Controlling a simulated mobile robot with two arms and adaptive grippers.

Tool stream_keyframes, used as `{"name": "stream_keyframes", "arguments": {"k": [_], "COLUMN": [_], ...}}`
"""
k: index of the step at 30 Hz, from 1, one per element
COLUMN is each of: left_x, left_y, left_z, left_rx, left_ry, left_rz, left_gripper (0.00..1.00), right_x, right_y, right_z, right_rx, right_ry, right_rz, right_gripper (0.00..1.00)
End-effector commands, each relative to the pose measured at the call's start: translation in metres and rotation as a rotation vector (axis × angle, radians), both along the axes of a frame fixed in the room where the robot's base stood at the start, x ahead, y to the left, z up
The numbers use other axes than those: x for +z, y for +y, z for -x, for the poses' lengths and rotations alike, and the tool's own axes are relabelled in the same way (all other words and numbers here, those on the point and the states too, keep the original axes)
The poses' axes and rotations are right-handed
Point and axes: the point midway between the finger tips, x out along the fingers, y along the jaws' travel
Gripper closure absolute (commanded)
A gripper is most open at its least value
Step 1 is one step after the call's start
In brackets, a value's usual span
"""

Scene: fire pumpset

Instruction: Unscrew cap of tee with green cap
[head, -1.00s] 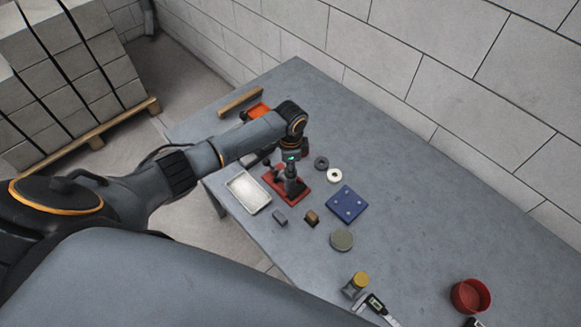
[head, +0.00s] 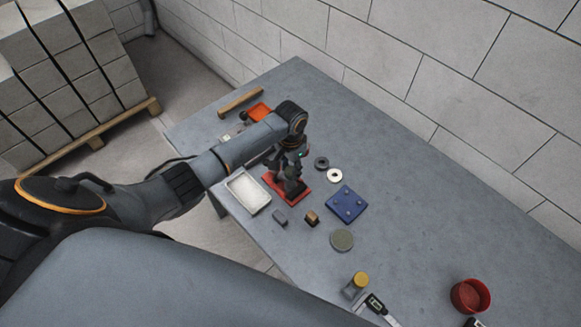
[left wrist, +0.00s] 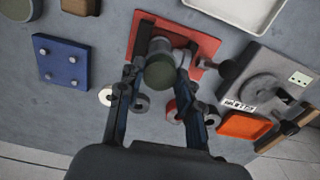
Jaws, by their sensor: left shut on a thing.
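The tee with the dark green cap (left wrist: 160,71) stands on a red base plate (left wrist: 205,45) in the left wrist view. My left gripper (left wrist: 161,66) points down with its two fingers on either side of the cap, shut on it. In the head view my left gripper (head: 291,176) is over the red plate (head: 301,198) and mostly hides the tee. Whether the cap has turned on its thread cannot be told. Another fitting with a yellow cap (head: 361,279) stands at the front of the table. My right gripper is not in view.
A white tray (head: 234,182) lies left of the red plate. A blue pegged plate (head: 346,204), two rings (head: 335,176), a grey-green disc (head: 341,240) and small blocks (head: 312,217) lie nearby. A red bowl (head: 486,305) stands front right. The table's right middle is clear.

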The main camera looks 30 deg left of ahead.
Motion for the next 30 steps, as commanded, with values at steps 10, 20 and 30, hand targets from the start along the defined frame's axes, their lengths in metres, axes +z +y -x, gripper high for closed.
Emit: {"name": "stream_keyframes", "arguments": {"k": [10,20,30], "left_x": [-0.0005,0.0,-0.0004], "left_y": [-0.0006,0.0,-0.0011], "left_z": [0.0006,0.0003,0.0008], "left_rx": [0.099,0.401,0.502], "left_ry": [0.001,0.001,0.002], "left_rz": [0.002,0.001,0.001], "left_gripper": [1.0,1.0,1.0], "right_x": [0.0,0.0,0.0], "right_y": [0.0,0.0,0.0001], "right_z": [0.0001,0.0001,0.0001], "right_rx": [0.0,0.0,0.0], "right_ry": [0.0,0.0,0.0], "right_rz": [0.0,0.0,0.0], "right_gripper": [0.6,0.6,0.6]}}
